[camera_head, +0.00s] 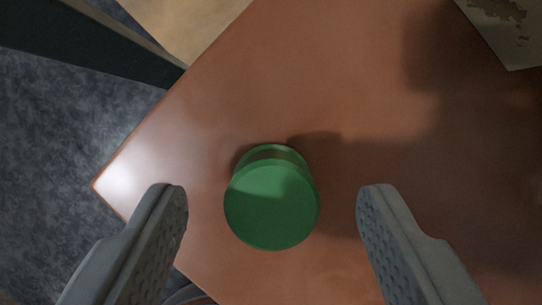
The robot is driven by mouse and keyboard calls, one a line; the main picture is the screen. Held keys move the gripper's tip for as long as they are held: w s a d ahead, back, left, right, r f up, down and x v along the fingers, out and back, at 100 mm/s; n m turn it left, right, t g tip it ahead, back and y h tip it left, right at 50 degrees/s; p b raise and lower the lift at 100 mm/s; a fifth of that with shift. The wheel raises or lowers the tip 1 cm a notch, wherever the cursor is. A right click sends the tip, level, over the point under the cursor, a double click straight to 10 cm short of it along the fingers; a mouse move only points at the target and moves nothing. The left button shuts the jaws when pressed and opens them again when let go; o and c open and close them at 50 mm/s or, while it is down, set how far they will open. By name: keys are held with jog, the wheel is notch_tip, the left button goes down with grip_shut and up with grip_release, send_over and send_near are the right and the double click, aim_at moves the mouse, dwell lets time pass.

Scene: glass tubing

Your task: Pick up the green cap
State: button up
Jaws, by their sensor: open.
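The green cap (270,207) is a short round piece with a flat top. It stands on the reddish-brown tabletop (300,50), near the table's corner. My gripper (272,200) is open. Its two grey ridged fingers show at the lower left and lower right of the picture, with the cap between them in the view and a gap on each side. Neither finger touches the cap. A shadow covers part of the cap's top; I cannot tell the height of the fingers above the table.
The table's corner (96,186) is at the left, with dark grey carpet (60,140) beyond it. A dark beam (90,45) crosses the upper left. A pale, worn-looking object (505,30) is at the top right. The tabletop around the cap is clear.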

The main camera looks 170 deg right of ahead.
aim_at(272, 209)
jog(key=x, duration=0.2)
jog(key=shift+w+f, duration=0.1)
jog(key=shift+f, duration=0.15)
jog(key=c, duration=1)
jog(key=shift+c, duration=0.2)
notch_tip(272, 209, up, 10)
jog(key=shift+r, duration=0.1)
